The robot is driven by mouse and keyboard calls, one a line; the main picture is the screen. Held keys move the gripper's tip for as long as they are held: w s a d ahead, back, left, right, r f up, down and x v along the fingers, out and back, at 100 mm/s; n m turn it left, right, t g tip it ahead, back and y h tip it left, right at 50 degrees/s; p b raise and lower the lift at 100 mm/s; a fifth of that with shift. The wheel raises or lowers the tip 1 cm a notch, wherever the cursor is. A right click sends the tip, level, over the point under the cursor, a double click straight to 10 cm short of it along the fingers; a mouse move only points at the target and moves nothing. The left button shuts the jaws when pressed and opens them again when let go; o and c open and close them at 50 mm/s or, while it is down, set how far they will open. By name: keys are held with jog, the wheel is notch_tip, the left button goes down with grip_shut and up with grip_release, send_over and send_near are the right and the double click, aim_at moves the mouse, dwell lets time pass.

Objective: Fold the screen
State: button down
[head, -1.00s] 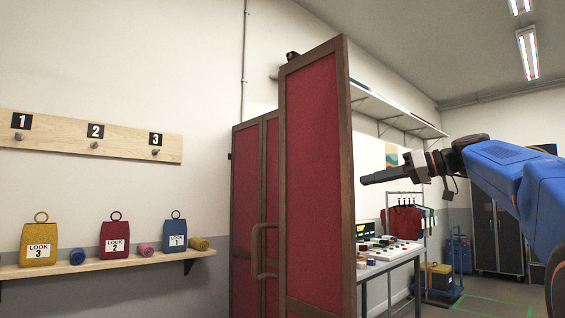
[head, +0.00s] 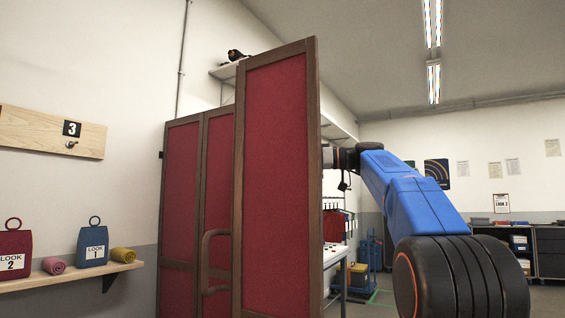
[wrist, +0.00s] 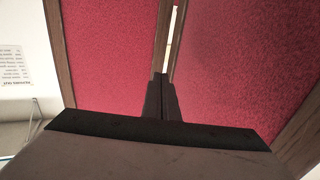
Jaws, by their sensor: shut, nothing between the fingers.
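The folding screen (head: 276,150) stands upright with dark red panels in brown wooden frames. Its nearest panel stands out towards me at an angle; two more panels (head: 182,195) are behind it to the left. In the head view my arm reaches behind the near panel's right edge, and the panel hides my gripper's tip. In the wrist view my gripper (wrist: 161,76) is shut and empty, facing two red panels with a narrow bright gap between their frames. I cannot tell if it touches them.
A wall shelf (head: 75,277) with tagged bags and fabric rolls is at left, below a peg board (head: 50,132). A table (head: 338,262) and a clothes rack stand behind the screen to the right. Cabinets (head: 548,250) line the far right.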

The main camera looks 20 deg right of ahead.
jog(key=x, duration=1.1)
